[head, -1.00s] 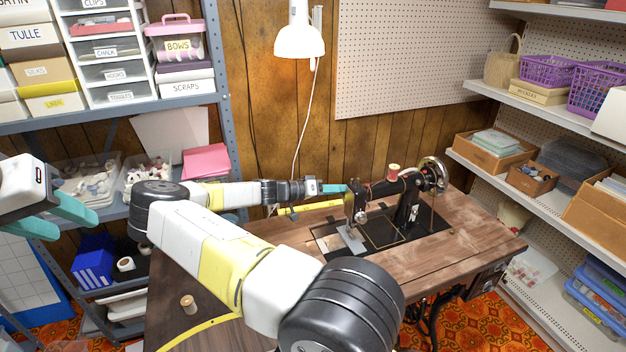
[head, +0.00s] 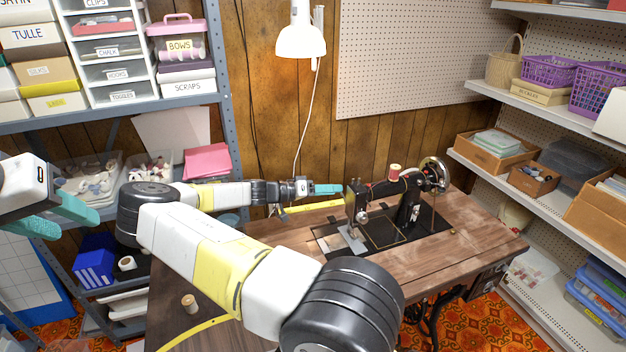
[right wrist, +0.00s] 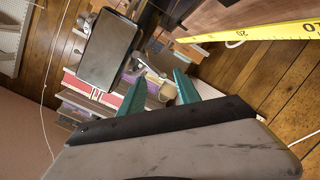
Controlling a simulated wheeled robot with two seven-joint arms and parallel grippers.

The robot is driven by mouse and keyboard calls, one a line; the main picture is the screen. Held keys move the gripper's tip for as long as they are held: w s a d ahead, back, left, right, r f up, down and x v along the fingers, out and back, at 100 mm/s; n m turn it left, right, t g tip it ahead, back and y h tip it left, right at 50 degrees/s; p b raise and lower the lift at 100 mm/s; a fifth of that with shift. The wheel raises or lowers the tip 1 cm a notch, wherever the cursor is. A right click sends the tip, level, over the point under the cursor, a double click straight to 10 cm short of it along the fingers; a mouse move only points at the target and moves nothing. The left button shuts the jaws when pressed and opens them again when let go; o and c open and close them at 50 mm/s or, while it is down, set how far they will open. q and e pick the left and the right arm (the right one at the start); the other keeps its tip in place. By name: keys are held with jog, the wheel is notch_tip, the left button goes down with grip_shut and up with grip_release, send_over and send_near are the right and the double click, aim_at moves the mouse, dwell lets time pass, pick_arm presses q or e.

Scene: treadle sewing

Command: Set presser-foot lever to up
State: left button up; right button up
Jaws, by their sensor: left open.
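The black sewing machine (head: 408,205) stands on the wooden treadle table (head: 470,255), its needle end facing left. The presser-foot lever is too small to make out at the machine's head (head: 357,200). My right gripper (head: 335,188) reaches in from the left, with its teal fingertips just left of the head and a small gap apparent between them. In the right wrist view its two teal fingers (right wrist: 160,82) stand apart with nothing visible held between them. My left gripper (head: 75,220) is open and empty at the far left, away from the machine.
A yellow tape measure (head: 312,208) lies behind my right forearm; it also shows in the right wrist view (right wrist: 270,37). A red thread spool (head: 396,171) tops the machine. A white lamp (head: 301,38) hangs above. The table's right part is mostly clear.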

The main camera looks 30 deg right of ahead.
jog(key=shift+v, duration=2.25)
